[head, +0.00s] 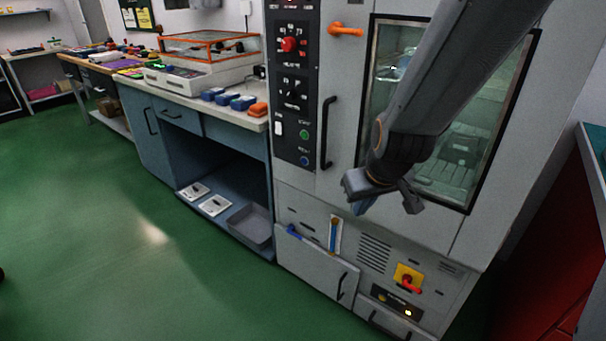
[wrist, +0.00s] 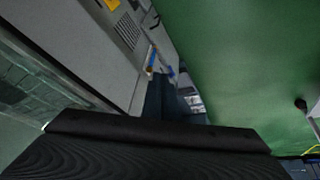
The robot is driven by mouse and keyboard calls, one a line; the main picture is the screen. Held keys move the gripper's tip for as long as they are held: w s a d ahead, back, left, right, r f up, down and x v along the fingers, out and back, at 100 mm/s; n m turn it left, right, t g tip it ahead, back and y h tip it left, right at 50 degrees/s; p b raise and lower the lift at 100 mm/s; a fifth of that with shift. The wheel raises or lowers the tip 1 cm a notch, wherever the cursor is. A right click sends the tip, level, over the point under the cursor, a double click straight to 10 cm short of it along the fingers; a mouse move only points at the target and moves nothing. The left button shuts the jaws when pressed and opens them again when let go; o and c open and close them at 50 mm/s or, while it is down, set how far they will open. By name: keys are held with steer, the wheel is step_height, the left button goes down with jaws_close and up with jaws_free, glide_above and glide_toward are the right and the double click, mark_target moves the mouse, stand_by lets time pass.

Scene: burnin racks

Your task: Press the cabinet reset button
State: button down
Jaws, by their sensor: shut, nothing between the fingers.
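The grey cabinet (head: 345,130) has a dark control panel (head: 289,90) on its left side. Low on that panel are a green button (head: 304,134) and, below it, a blue button (head: 304,161); their labels are too small to read, so I cannot tell which is reset. My gripper (head: 362,206) is shut and empty, in front of the cabinet below the glass window (head: 455,150). It is right of and lower than both buttons, apart from the panel. In the wrist view my gripper (wrist: 160,97) points past the cabinet front, and no button shows.
A vertical handle (head: 327,133) and an orange latch (head: 346,30) stick out near the panel. A red switch on a yellow plate (head: 408,278) is below. A workbench (head: 190,92) adjoins on the left. The green floor (head: 130,230) is open there.

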mark_target(304, 161)
steer(key=w+a+f+n+t+b, duration=0.2)
steer(key=w+a+f+t+b, duration=0.1)
steer(key=w+a+b, duration=0.3)
steer(key=w+a+f+n+t+y+b, duration=0.1)
steer(key=w+a+f+n+t+b, duration=0.2)
steer(key=w+a+t+b, duration=0.2)
steer(key=w+a+f+n+t+b, duration=0.2)
steer(key=w+a+b, duration=0.4)
steer(key=w+a, duration=0.3)
steer(key=w+n+t, duration=0.1)
steer(key=w, duration=0.1)
steer(key=shift+w+a+f+t+y+b, duration=0.15)
steer(key=shift+w+f+t+y+b, duration=0.15)
steer(key=shift+f+t, duration=0.1)
steer(key=w+d+b, duration=0.2)
steer(key=w+d, duration=0.3)
steer(key=w, duration=0.2)
steer(key=shift+d, duration=0.3)
steer(key=shift+w+d, duration=0.1)
stand_by(0.7)
steer(key=shift+w+d, duration=0.1)
steer(key=shift+w, duration=0.05)
